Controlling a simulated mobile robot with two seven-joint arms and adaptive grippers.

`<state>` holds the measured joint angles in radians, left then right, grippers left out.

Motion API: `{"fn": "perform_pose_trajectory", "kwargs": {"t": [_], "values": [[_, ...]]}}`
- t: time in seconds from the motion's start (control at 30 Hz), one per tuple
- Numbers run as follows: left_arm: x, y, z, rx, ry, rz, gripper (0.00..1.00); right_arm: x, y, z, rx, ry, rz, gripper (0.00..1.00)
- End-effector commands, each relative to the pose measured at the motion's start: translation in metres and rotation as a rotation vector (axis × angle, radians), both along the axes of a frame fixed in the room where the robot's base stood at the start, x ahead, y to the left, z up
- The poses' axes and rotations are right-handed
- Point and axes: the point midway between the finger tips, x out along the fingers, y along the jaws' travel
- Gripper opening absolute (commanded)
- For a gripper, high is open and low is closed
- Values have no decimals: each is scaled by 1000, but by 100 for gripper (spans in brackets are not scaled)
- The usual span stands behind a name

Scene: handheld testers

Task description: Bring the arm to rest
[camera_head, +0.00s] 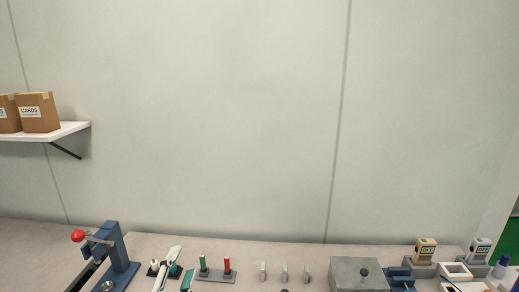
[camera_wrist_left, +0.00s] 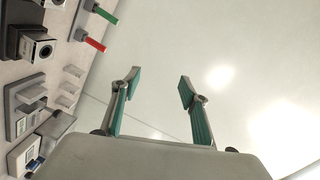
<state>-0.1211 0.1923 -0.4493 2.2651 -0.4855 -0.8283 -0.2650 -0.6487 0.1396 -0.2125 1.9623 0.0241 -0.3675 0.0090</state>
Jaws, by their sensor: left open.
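My left gripper (camera_head: 178,272) shows at the bottom edge of the head view, left of the middle, with pale links and teal pads. It is partly cut off by the frame. In the left wrist view, both fingers of the left gripper (camera_wrist_left: 158,83) stand wide apart with nothing between them. Behind them is only bare, pale surface. My right gripper is in neither view.
A blue press (camera_head: 117,255) with a red knob stands left of the gripper. A holder with green and red pegs (camera_head: 227,265), small grey clips (camera_head: 284,272), a grey box (camera_head: 359,273) and handheld testers (camera_head: 425,250) line the bench. A shelf (camera_head: 70,130) holds card boxes (camera_head: 38,112).

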Motion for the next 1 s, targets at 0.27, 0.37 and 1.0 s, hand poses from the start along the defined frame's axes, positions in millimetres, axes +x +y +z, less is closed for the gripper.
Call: {"fn": "perform_pose_trajectory", "kwargs": {"t": [0.27, 0.37, 1.0], "values": [[-84, 107, -115, -143, 413, 302, 44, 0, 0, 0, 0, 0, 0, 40], [-111, 127, -137, -165, 504, 369, 44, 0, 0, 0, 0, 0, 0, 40], [-202, 162, -214, -273, 773, 513, 44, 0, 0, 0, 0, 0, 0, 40]]}}
